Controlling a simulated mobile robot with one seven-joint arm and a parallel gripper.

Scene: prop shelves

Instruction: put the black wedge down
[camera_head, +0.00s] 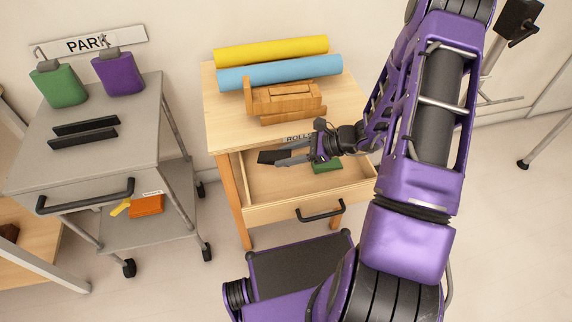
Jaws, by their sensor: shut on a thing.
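My gripper (292,154) reaches in from the right over the open drawer (250,213) of the wooden table. It is shut on the black wedge (268,157), a small dark block at its fingertips. The wedge is held over the drawer's back left part, near the table's front edge; its exact height above the drawer floor is hard to tell. Part of the wedge is hidden by the fingers.
A green block (326,165) lies in the drawer. A wooden stepped piece (284,98), a blue roll (280,71) and a yellow roll (270,50) lie on the tabletop. A grey cart (45,170) at the left bears two black bars (84,132) and two canisters.

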